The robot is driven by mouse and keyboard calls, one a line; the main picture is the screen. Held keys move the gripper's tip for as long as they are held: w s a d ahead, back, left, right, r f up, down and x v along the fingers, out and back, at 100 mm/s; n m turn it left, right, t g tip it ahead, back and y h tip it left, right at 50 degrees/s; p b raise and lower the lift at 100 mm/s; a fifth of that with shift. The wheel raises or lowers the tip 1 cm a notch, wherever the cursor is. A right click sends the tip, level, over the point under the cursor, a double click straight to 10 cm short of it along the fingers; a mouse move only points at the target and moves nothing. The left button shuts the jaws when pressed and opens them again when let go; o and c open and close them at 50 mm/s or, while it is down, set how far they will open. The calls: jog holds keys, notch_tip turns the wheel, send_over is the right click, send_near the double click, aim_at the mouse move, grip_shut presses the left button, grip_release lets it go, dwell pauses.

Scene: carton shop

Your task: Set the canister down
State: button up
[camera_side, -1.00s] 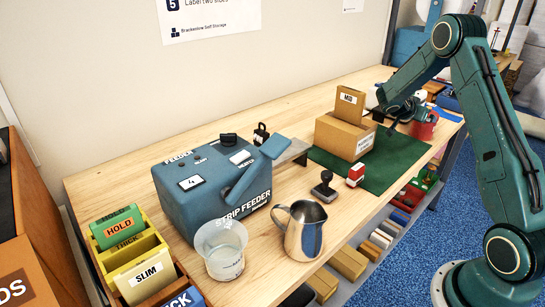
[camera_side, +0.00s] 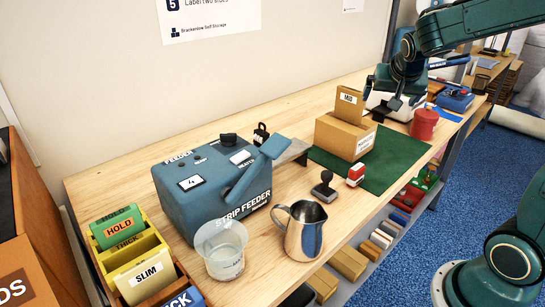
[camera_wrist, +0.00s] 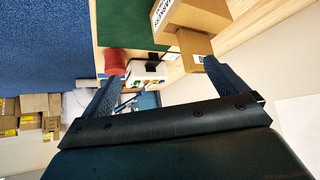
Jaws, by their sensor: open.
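The red canister (camera_side: 424,124) stands upright on the bench near its front edge, by the far right end of the green mat. It also shows in the wrist view (camera_wrist: 115,62), beyond the tip of the left finger, which covers part of it. My gripper (camera_side: 394,102) is open and empty, left of the canister and a little above it in the side view. In the wrist view my gripper (camera_wrist: 163,70) has its fingers spread wide with nothing held between them.
A white machine (camera_side: 405,107) is behind the canister. A steel pitcher (camera_side: 304,232) and blue strip feeder (camera_side: 205,190) stand farther left.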

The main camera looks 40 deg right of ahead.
jog(key=s+a+n+y, duration=0.6)
jog(key=s+a+n, duration=0.5)
jog(key=s+a, duration=0.7)
jog(key=a, duration=0.3)
jog(key=shift+a+r+t+y, duration=0.15)
jog(key=shift+r+t+y, duration=0.15)
jog(key=shift+r, duration=0.05)
